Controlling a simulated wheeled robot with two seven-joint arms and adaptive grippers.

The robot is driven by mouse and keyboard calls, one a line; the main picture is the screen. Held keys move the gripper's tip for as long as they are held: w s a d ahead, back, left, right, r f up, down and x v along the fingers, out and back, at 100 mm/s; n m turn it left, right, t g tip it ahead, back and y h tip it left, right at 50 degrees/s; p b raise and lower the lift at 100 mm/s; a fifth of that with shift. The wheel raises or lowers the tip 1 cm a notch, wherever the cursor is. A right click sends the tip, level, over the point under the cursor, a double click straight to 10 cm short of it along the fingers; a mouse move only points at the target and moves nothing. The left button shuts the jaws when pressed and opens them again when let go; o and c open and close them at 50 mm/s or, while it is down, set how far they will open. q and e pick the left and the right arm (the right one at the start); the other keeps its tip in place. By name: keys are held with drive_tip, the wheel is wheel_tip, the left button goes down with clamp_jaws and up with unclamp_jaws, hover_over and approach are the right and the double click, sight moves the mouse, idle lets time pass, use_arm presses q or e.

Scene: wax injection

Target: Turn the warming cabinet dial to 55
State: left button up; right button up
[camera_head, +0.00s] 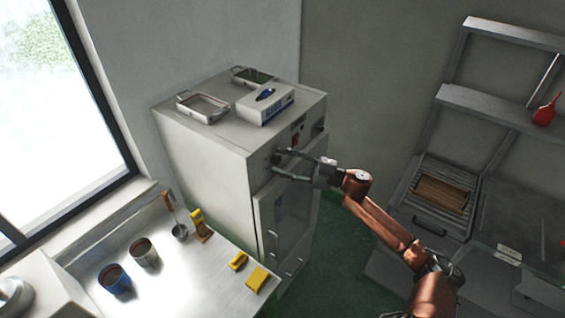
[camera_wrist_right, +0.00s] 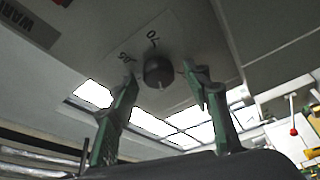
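The warming cabinet (camera_head: 205,150) is the tall light-grey unit, with a glass door (camera_head: 290,205) on its front. Its dial (camera_wrist_right: 159,70) is a dark round knob on a pale plate with printed numbers, seen upside down in the right wrist view. I cannot read the setting for sure. My right gripper (camera_head: 278,162) is at the upper front of the cabinet. In the right wrist view its two fingers (camera_wrist_right: 160,82) are spread, one on each side of the dial, with gaps showing between them and the knob. My left gripper is in neither view.
Two metal trays (camera_head: 203,107) and a white device (camera_head: 265,104) stand on the cabinet top. A bench (camera_head: 185,285) at the lower left holds cups (camera_head: 115,280), a ladle and yellow blocks. Shelving (camera_head: 500,105) with a red bottle (camera_head: 546,110) stands at the right.

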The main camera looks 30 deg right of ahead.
drive_tip(key=v, duration=1.2)
idle(0.4)
